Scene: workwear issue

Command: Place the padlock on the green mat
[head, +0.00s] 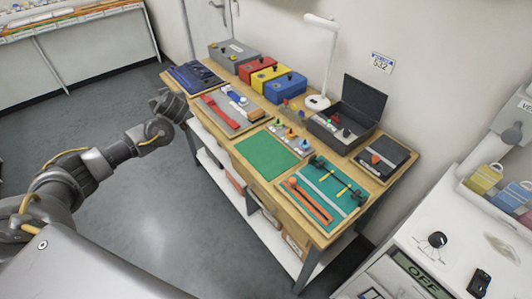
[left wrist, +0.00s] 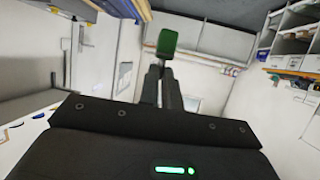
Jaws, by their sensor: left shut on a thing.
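The flat green mat (head: 265,156) lies on the front part of the wooden workbench, and its visible surface is bare. My left gripper (head: 165,103) is in front of the bench's far left end, apart from the mat. In the left wrist view its fingers (left wrist: 161,82) are shut on a small dark green block (left wrist: 167,42), which looks like the padlock. A thin metallic part shows between the block and the fingers. In the head view I cannot make out the held padlock. My right gripper is not in view.
A grey tray (head: 307,151) with coloured small parts lies beside the mat. A teal board (head: 296,184) with tools is at its right. Floor before the bench is clear.

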